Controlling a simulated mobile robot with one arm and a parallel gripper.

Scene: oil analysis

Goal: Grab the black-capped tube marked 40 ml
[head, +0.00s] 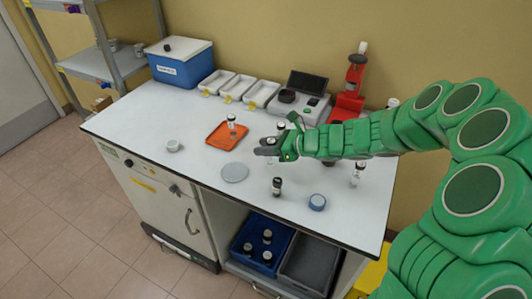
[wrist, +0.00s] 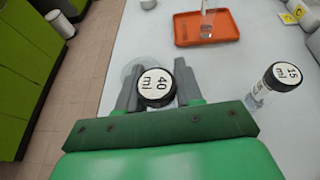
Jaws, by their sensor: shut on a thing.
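The black-capped tube marked 40 ml (wrist: 155,87) sits between my gripper's fingers (wrist: 158,93) in the wrist view, its cap label facing the camera. My gripper is shut on it. In the head view my gripper (head: 268,150) is over the white table, right of the orange tray; the tube is mostly hidden there by the fingers. A tube marked 15 ml (wrist: 281,78) stands right of my gripper in the wrist view, apart from it.
The orange tray (head: 213,138) holds a tube (head: 231,121). A grey disc (head: 234,172), a dark-capped tube (head: 277,187), a blue-rimmed round dish (head: 317,202) and a white cup (head: 173,146) stand around. White bins (head: 262,95) and a red device (head: 351,85) line the back.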

